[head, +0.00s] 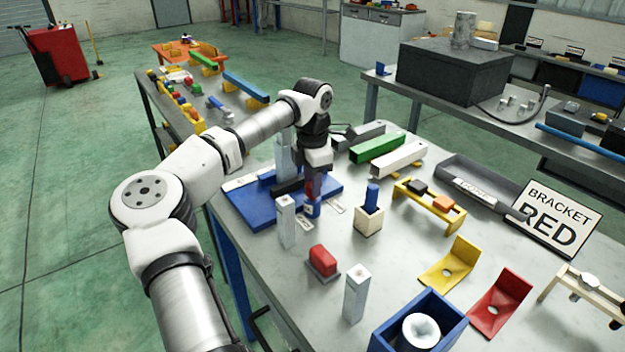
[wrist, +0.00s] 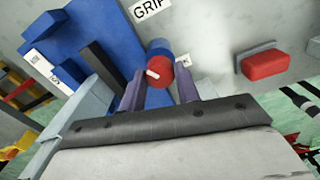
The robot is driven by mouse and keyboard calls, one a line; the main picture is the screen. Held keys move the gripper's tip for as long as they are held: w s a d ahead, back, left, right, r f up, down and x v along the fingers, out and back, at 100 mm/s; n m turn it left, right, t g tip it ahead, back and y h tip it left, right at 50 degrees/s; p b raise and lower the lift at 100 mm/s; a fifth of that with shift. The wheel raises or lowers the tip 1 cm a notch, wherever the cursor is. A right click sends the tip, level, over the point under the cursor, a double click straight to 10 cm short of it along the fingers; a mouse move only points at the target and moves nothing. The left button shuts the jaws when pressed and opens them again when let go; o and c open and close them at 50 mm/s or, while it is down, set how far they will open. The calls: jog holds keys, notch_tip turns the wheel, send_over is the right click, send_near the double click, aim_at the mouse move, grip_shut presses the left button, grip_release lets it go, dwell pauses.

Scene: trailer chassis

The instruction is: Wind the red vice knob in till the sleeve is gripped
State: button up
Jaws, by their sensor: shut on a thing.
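The red vice knob (wrist: 163,72) sits between the two fingers of my gripper (wrist: 159,88) in the wrist view. It carries a small pale peg and has a blue cylindrical part behind it. My gripper also shows in the head view (head: 313,188), pointing down at the front of the blue vice (head: 248,208), shut on the knob. The vice has a flat blue base and a dark bar (wrist: 100,68) across it. I cannot make out the sleeve or its contact with the jaws; my arm and gripper hide part of the vice.
Pale upright posts (head: 286,222) and a red block on a grey base (head: 323,262) stand close in front of the vice. A wooden block with a blue peg (head: 372,195) stands to the right. Yellow and red brackets (head: 500,303) lie farther right.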

jog(key=shift+r, duration=0.1)
dwell(0.4)
jog(key=o, duration=1)
notch_tip(320, 180, up, 14)
jog(key=shift+f+b, duration=0.15)
jog(key=shift+b, duration=0.9)
